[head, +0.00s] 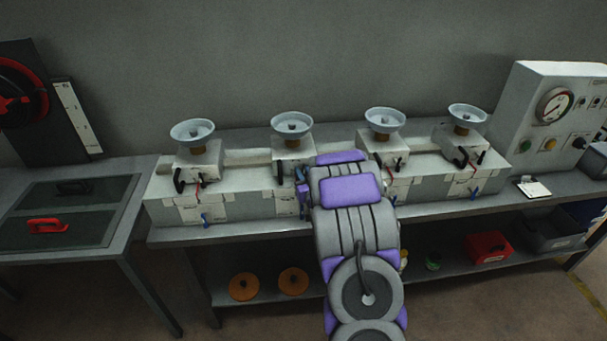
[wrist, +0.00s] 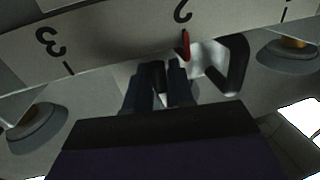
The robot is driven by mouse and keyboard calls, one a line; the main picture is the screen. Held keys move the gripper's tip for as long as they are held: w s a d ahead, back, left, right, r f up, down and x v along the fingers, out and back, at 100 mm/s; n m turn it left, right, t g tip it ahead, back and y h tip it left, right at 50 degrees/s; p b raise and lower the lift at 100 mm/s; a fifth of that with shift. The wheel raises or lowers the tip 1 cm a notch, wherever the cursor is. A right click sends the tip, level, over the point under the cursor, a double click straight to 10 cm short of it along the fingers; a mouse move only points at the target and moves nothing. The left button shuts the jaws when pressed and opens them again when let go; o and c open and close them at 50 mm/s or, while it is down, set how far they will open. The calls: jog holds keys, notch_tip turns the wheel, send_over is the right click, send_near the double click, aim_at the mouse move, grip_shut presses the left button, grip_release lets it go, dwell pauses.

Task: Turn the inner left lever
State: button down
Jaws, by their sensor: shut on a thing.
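The inner left lever (wrist: 158,75) is a dark handle on the second white unit (head: 291,157) from the left. In the wrist view it shows as a short dark piece between my fingers. My gripper (wrist: 161,72) is shut on it, with one dark finger on each side. In the head view my gripper (head: 304,200) is at the front of that unit, partly hidden by my purple and grey arm. A black bent handle (wrist: 235,66) and a red pointer (wrist: 186,45) are beside it, near the printed figure 2. The lever's exact angle is hard to see.
Similar units with bowls stand to the left (head: 199,160) and right (head: 383,149) on the same bench. A gauge panel (head: 553,110) is at far right. A side table (head: 70,212) with a red handle is at left. Orange discs (head: 244,287) lie on the lower shelf.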

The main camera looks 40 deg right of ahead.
jog(key=shift+m+p, duration=0.3)
jog(key=shift+p, duration=0.05)
jog(key=m+p, duration=0.2)
jog(key=shift+r+m, duration=0.1)
jog(key=shift+m, duration=0.2)
jog(key=shift+m+t+h+p, duration=0.3)
jog(key=shift+m+p, duration=0.45)
jog(key=shift+m, duration=0.25)
jog(key=m, duration=0.3)
jog(key=m+h+p, duration=0.1)
jog(key=m, duration=0.2)
jog(key=shift+h, duration=0.3)
jog(key=m, duration=0.2)
jog(key=m+h+b, duration=0.1)
jog(key=m, duration=0.1)
jog(key=m+b, duration=0.1)
jog(key=m, duration=0.1)
jog(key=shift+s+d+f, duration=0.1)
jog(key=shift+f, duration=0.2)
jog(key=shift+m+h+b, duration=0.5)
jog(key=shift+m+b, duration=0.5)
jog(key=shift+m, duration=0.7)
